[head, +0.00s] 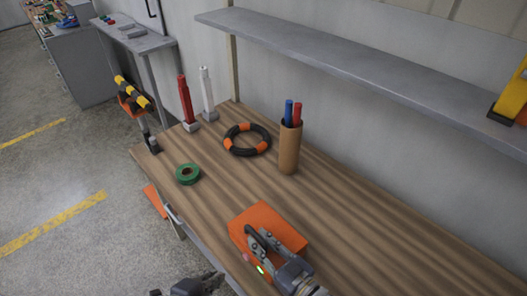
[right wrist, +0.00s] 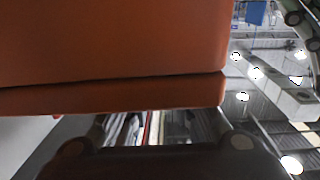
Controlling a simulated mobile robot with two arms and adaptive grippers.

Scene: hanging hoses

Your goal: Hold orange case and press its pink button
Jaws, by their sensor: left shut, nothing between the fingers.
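The orange case (head: 270,216) lies near the front edge of the wooden workbench. A small pink-red button (head: 246,257) and a lit green patch (head: 261,269) show on its front side. My right gripper (head: 258,238) is at the case's top, its fingers shut on the case around its dark handle part; the exact contact is hard to see. In the right wrist view the orange case (right wrist: 110,45) fills the upper left, close to the camera. My left gripper (head: 215,281) is shut and empty at the bottom edge, left of the case and apart from it.
On the workbench (head: 390,254) stand a green tape roll (head: 187,174), a black-orange ring (head: 247,139), a brown cup (head: 290,149) with blue and red sticks, and red (head: 185,101) and white (head: 207,92) upright tools. A grey shelf (head: 350,72) hangs above. The bench's right part is clear.

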